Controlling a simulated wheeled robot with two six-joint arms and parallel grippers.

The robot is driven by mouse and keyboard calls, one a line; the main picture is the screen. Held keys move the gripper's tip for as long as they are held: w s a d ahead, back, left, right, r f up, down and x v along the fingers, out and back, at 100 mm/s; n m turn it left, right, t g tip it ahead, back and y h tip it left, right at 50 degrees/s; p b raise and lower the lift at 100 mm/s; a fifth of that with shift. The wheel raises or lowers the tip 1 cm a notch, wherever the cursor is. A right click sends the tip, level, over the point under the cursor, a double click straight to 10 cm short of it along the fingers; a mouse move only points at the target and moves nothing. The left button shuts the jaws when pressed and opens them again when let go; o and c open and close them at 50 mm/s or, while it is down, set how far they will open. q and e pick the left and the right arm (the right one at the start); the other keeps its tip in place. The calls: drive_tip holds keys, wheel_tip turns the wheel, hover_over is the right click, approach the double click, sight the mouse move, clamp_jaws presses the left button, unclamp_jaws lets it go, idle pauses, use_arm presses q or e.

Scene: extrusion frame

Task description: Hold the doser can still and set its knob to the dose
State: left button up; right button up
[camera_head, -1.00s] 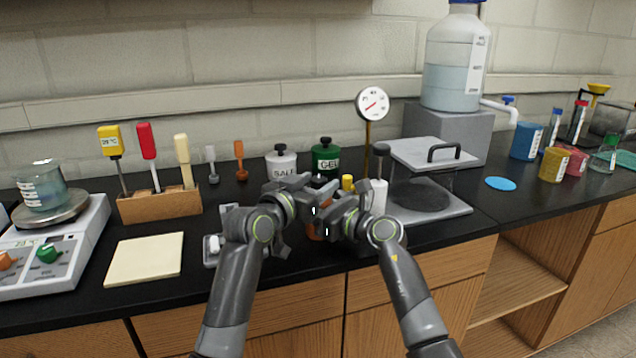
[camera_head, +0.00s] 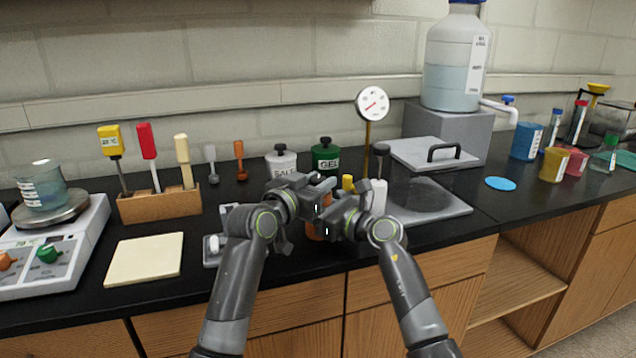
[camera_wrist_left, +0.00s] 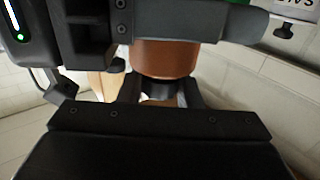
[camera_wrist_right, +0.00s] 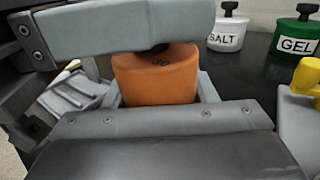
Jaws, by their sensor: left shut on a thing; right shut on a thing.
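An orange can (camera_wrist_right: 155,78), which I take as the doser can, stands upright between the fingers of my right gripper (camera_wrist_right: 158,88), which is shut on its body. In the head view the can (camera_head: 314,231) is mostly hidden by the grippers. My left gripper (camera_head: 318,186) is over the top of the can. In the left wrist view the left fingers (camera_wrist_left: 160,95) close around the dark knob (camera_wrist_left: 158,88), with the orange can body (camera_wrist_left: 165,58) beside it. The knob's setting and most of the dose marks are hidden.
White SALT (camera_head: 281,165) and green GEL (camera_head: 326,159) cans stand behind the grippers. A dial gauge (camera_head: 372,104) on a post, a white dispenser (camera_head: 379,195) and a yellow object (camera_head: 347,183) are close by. A pale pad (camera_head: 145,260) lies left.

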use_arm(q)
drive_tip(key=shift+a+f+h, duration=0.1)
drive_tip(key=shift+h, duration=0.2)
drive_tip(key=shift+m+g+h, duration=2.2)
drive_tip(key=shift+g, duration=0.4)
drive_tip(key=o, duration=1)
drive_tip(key=v, duration=1.2)
